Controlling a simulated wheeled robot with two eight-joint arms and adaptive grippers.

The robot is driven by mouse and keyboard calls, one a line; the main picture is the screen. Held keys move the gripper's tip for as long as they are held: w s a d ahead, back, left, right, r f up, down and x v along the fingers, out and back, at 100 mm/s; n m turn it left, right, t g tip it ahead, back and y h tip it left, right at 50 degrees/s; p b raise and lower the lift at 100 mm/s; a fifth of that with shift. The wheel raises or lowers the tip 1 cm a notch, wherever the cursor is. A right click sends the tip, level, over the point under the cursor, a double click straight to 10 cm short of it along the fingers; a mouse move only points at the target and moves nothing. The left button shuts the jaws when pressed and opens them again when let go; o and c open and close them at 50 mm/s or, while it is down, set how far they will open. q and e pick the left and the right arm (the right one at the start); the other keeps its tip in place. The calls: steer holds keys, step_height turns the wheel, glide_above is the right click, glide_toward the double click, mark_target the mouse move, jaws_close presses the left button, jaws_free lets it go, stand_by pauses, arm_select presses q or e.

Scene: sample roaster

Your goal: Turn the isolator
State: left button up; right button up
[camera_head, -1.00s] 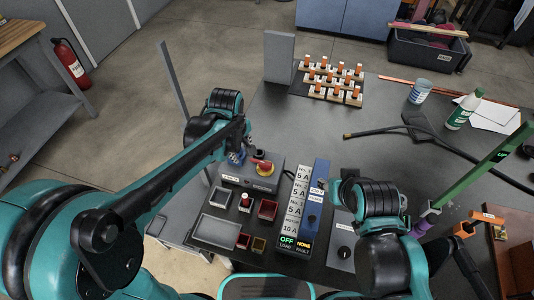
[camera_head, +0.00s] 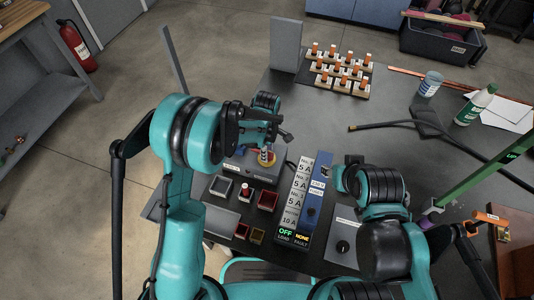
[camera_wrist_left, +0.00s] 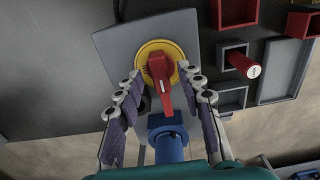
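The isolator has a red handle (camera_wrist_left: 161,82) on a round yellow plate (camera_wrist_left: 172,51), mounted on a grey box (camera_wrist_left: 112,45). In the left wrist view the handle points down the picture. My left gripper (camera_wrist_left: 166,82) is open, its two fingers on either side of the handle with gaps visible.
A blue cylindrical part (camera_wrist_left: 165,138) sits just below the handle in the wrist view. Trays with a red-topped item (camera_head: 245,190) lie in front of the box. A labelled panel (camera_head: 298,196) stands to the right.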

arm_select(q)
steer(key=shift+f, duration=0.5)
jaws_close()
